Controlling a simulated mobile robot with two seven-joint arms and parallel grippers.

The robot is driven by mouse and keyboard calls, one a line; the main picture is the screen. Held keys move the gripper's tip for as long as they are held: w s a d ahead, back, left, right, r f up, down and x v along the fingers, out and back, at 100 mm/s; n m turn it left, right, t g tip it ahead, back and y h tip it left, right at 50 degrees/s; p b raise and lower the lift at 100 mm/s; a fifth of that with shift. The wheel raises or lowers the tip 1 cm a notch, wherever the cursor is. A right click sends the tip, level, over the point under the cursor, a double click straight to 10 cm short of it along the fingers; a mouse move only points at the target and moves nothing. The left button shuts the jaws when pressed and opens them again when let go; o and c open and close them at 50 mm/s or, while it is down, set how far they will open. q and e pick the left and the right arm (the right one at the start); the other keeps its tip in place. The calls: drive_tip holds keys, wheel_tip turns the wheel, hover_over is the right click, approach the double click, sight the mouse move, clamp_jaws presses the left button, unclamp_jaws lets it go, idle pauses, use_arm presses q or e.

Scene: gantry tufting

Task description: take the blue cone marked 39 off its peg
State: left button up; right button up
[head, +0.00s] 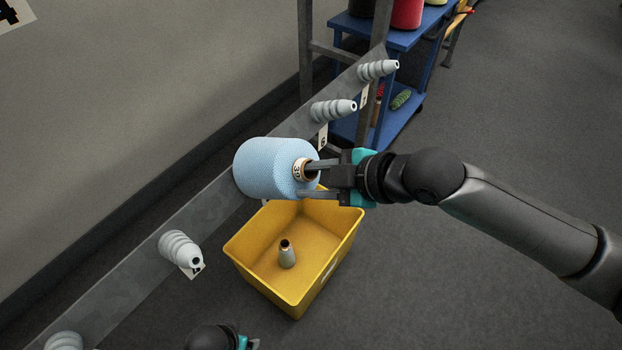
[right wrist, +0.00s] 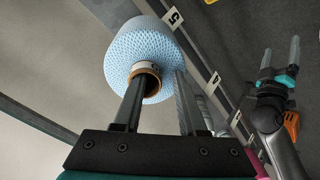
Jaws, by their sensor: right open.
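The blue cone (head: 268,168), its core ring marked 39, sits on a peg of the wall rail in the head view. It also shows in the right wrist view (right wrist: 150,50), its brown core end facing me. My right gripper (head: 312,180) is open at this end. One finger overlaps the core opening; I cannot tell how far in it reaches. The other finger lies along the cone's outer side. The cone hides its peg. My left gripper (right wrist: 281,48) is apart from the cone in the right wrist view, its fingers spread; the head view shows only part of it.
A yellow bin (head: 338,262) stands below the cone, with a small grey cone-shaped piece (head: 287,258) inside. Bare grey pegs (head: 180,248) line the rail (head: 140,275) on both sides. A blue shelf cart (head: 400,40) stands behind. The floor at right is clear.

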drive_tip(key=shift+c, duration=0.2)
clamp_jaws()
drive_tip(key=shift+d+f, duration=0.1)
idle(1.3)
idle(1.4)
drive_tip(key=shift+s+d+r+p, duration=0.2)
drive_tip(key=shift+r+p, duration=0.4)
drive_tip(key=shift+p, duration=0.2)
idle(0.4)
